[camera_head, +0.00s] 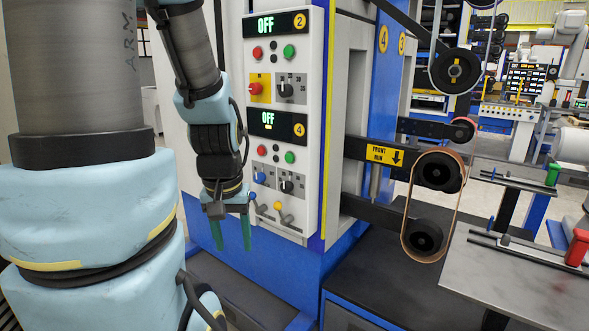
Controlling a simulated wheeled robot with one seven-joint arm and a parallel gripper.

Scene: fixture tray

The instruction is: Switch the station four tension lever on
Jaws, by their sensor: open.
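The station four panel section (290,153) is on the lower half of a white control box. Its display (267,122) reads OFF beside a yellow 4. At its bottom are two small levers: one with a blue knob (252,196) and one with a yellow knob (278,205). Both tilt up and left from their pivots. Their labels are too small to read, so I cannot tell which one is the tension lever. My gripper (232,245) points down, open and empty, with teal fingers. It appears just left of and below the levers; the depth gap is unclear.
Above is the station two section (312,55), also showing OFF. A red button (262,150), green button (290,157), blue knob (259,178) and black selector (287,186) sit above the levers. Belt rollers (430,210) and a grey table (520,275) are at right.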

